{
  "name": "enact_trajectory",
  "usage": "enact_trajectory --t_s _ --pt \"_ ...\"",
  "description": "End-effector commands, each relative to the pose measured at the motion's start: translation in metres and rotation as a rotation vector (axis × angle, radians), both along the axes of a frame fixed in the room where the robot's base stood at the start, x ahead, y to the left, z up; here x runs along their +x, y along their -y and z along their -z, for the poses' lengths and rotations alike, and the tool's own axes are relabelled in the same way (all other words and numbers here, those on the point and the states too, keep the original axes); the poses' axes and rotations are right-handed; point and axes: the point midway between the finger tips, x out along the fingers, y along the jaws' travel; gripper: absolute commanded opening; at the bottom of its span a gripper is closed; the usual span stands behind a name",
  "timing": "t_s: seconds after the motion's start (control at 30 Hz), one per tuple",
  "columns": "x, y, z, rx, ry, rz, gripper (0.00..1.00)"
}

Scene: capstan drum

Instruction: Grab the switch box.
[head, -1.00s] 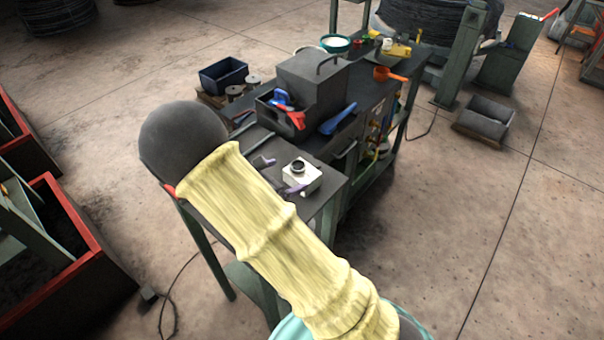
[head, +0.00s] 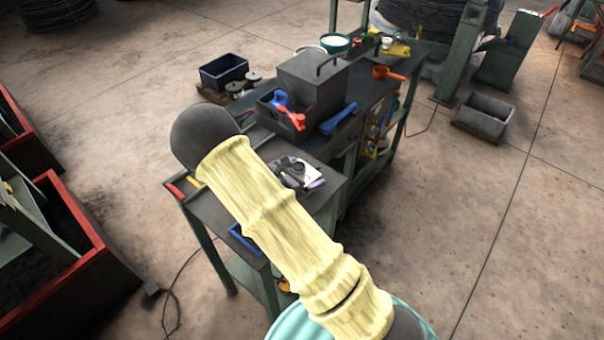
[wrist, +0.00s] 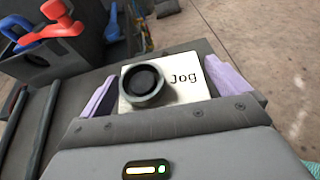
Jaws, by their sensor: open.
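The switch box is a small white box with a black round knob and the word "Jog" on its top. It lies on the dark bench top, and in the wrist view the switch box (wrist: 190,78) sits between the two purple fingers of my gripper (wrist: 165,92). The fingers are open, one on each side of it. I cannot tell whether either finger touches it. In the head view the switch box (head: 311,172) is partly covered by my gripper (head: 298,177), and its fingers are hard to make out there.
Behind the box on the bench (head: 215,207) is a grey toolbox (head: 313,84) with red and blue tools in its open tray. A blue-handled tool (head: 338,118) lies beside it. A blue item (head: 243,240) is at the bench's front edge.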

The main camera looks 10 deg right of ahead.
Motion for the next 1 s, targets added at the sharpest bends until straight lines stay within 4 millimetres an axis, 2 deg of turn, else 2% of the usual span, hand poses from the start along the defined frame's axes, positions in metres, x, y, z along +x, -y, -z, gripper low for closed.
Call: enact_trajectory --t_s 0.13,0.67,0.97,1.0 --pt "0.007 0.0126 0.0039 -0.001 0.001 0.001 1.0" --pt "0.0075 0.013 0.0054 0.0 0.001 0.0 1.0" --pt "0.0075 0.0129 0.0053 0.0 0.001 0.0 0.43" --pt "0.0078 0.0132 0.0043 -0.001 0.004 0.001 0.42"
